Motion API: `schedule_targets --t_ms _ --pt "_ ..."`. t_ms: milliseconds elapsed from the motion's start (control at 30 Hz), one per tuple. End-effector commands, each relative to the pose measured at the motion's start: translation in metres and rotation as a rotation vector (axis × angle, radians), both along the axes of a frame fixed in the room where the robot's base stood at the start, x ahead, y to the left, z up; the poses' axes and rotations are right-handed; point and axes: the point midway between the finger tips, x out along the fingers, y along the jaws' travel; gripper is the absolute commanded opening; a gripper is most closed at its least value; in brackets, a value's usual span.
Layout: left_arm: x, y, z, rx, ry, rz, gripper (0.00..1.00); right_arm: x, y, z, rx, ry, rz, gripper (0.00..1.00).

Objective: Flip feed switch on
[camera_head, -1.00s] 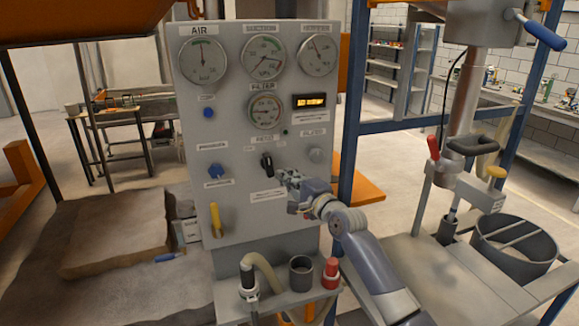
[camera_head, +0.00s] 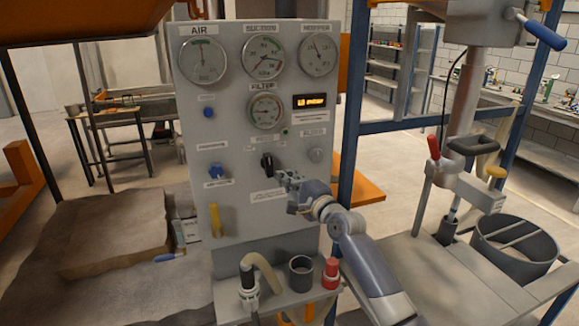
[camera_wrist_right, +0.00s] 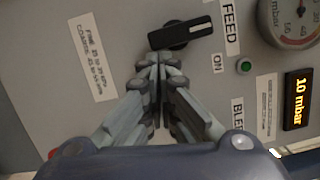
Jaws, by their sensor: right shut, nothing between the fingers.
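The feed switch (camera_head: 267,162) is a black rotary knob on the grey control panel (camera_head: 232,195), under the FEED label. It also shows in the right wrist view (camera_wrist_right: 180,34), where the white mark on its end points toward the FEED label (camera_wrist_right: 230,22). The ON label (camera_wrist_right: 217,63) is beside that end. My right gripper (camera_head: 283,177) is shut and empty at the lower right of the knob. In the right wrist view its fingertips (camera_wrist_right: 158,65) are very close to the knob; I cannot tell whether they touch it. My left gripper is not in view.
Around the switch are a display (camera_head: 314,101) reading 10 mbar, a small green lamp (camera_wrist_right: 244,66), blue knobs (camera_head: 216,171) and a grey knob (camera_head: 316,155). A yellow handle (camera_head: 215,219) is lower left. A shelf below holds a hose (camera_head: 262,271) and a red-topped part (camera_head: 331,272).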

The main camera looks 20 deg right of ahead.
Motion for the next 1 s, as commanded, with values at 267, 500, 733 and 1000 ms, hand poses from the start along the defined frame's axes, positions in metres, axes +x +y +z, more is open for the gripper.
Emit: schedule_targets --t_ms 267,500,733,1000 --pt "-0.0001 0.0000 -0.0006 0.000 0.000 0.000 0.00 -0.0001 0.0017 -0.0008 0.023 0.001 0.002 0.00" --pt "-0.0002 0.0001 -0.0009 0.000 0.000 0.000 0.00 -0.0001 0.0025 -0.0013 0.037 0.001 0.002 0.00" --pt "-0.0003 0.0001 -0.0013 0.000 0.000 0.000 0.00 -0.0002 0.0030 -0.0019 0.052 0.002 0.002 0.00" --pt "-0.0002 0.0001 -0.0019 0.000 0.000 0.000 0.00 -0.0002 0.0032 -0.0027 0.073 0.002 0.002 0.00"
